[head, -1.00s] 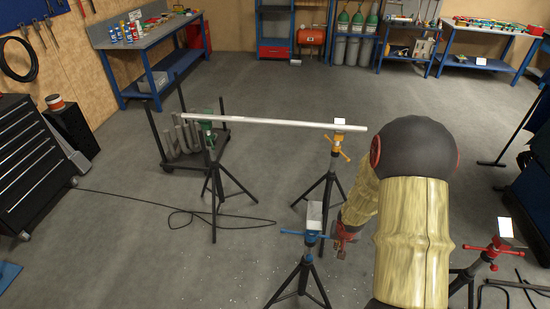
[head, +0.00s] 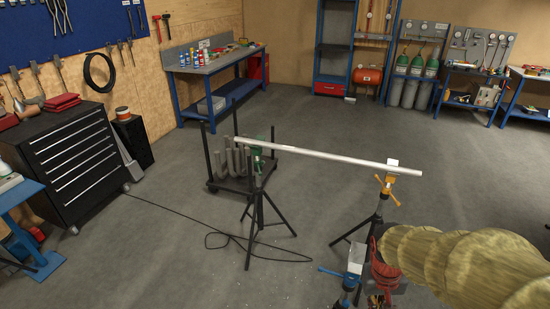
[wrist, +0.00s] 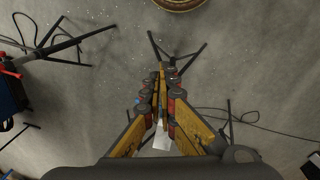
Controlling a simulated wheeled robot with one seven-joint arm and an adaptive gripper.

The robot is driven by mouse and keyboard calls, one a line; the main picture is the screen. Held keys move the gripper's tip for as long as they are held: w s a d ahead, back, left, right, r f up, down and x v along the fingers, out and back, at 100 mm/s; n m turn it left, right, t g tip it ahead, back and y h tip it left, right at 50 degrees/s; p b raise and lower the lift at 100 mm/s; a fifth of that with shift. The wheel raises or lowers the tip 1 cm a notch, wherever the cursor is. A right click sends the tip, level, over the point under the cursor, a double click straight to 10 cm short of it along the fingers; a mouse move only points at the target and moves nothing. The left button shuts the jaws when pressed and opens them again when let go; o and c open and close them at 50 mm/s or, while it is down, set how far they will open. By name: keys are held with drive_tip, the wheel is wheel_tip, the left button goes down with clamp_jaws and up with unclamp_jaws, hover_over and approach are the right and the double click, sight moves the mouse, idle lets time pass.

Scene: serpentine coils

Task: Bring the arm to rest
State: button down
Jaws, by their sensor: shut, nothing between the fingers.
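My arm in its tan sleeve (head: 450,262) enters the head view from the lower right. A long pale pipe (head: 320,157) lies across the green-topped stand (head: 256,152) and the yellow-topped stand (head: 388,183), apart from my gripper.
A cart with grey bent pipes (head: 228,165) stands behind the pipe's left end. A black tool chest (head: 78,158) is at left. A cable (head: 190,222) crosses the floor. Dark tripod legs (wrist: 70,42) show in the wrist view. The middle floor at the back is clear.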

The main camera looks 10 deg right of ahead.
drive_tip(key=s+a+r+n+t+y+b, duration=0.1)
drive_tip(key=s+a+r+n+t+b, duration=0.1)
drive_tip(key=a+r, duration=1)
drive_tip(key=a+n+t+b, duration=0.1)
drive_tip(key=a+t+b, duration=0.1)
drive_tip(key=t, duration=0.1)
drive_tip(key=shift+a+r+n+t, duration=0.15)
drive_tip(key=shift+r+n+t, duration=0.1)
drive_tip(key=shift+n+t, duration=0.05)
